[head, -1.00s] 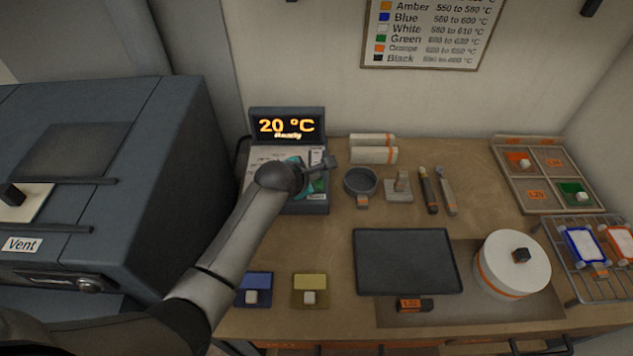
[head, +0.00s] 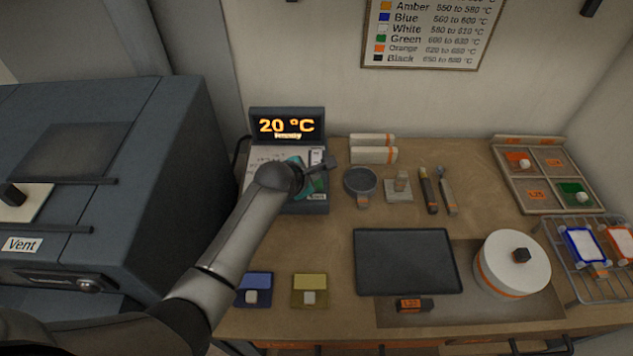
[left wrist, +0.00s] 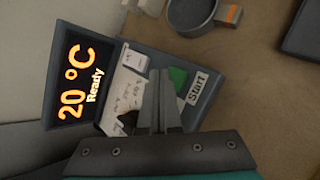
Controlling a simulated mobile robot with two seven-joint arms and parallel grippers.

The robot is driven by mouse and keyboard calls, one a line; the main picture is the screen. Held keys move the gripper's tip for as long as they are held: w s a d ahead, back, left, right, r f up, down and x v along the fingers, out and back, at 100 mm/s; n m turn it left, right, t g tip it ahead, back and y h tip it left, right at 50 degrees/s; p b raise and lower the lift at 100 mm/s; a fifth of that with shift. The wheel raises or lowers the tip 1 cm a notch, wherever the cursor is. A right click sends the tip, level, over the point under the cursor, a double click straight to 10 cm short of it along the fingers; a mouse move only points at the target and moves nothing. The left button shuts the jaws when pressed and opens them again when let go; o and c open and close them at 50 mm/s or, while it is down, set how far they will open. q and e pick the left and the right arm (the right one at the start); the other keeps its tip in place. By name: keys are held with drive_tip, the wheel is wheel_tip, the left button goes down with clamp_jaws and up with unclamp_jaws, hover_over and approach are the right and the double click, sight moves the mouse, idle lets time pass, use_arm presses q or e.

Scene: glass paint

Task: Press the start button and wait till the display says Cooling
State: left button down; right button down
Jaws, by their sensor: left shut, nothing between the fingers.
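The controller (head: 320,208) has a lit display (head: 286,126) reading 20 °C. The small line below is blurred in the head view, but the display in the left wrist view (left wrist: 77,80) says Ready. The green start button (left wrist: 178,76) lies beside the "Start" label (left wrist: 197,87) in the left wrist view, partly covered by my fingers. My left gripper (head: 332,161) is shut and empty over the controller's panel. Its fingertips (left wrist: 160,75) appear at the button's edge. I cannot tell whether they touch it. My right gripper is not in view.
A grey kiln (head: 150,150) stands at the left. White rolls (head: 373,155), a grey cup (head: 360,181) and tools (head: 428,190) are right of the controller. A dark slab (head: 408,262) lies in front. The bench between controller and front blocks is clear.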

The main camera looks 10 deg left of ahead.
use_arm(q)
drive_tip(key=shift+f, duration=0.15)
drive_tip(key=shift+f, duration=0.3)
drive_tip(key=shift+f, duration=0.45)
idle(0.9)
drive_tip(key=shift+r+p, duration=0.85)
drive_tip(key=shift+p, duration=0.05)
wheel_tip(320, 180, up, 5)
drive_tip(key=p, duration=0.5)
drive_tip(key=shift+r+p, duration=0.1)
drive_tip(key=shift+p, duration=0.3)
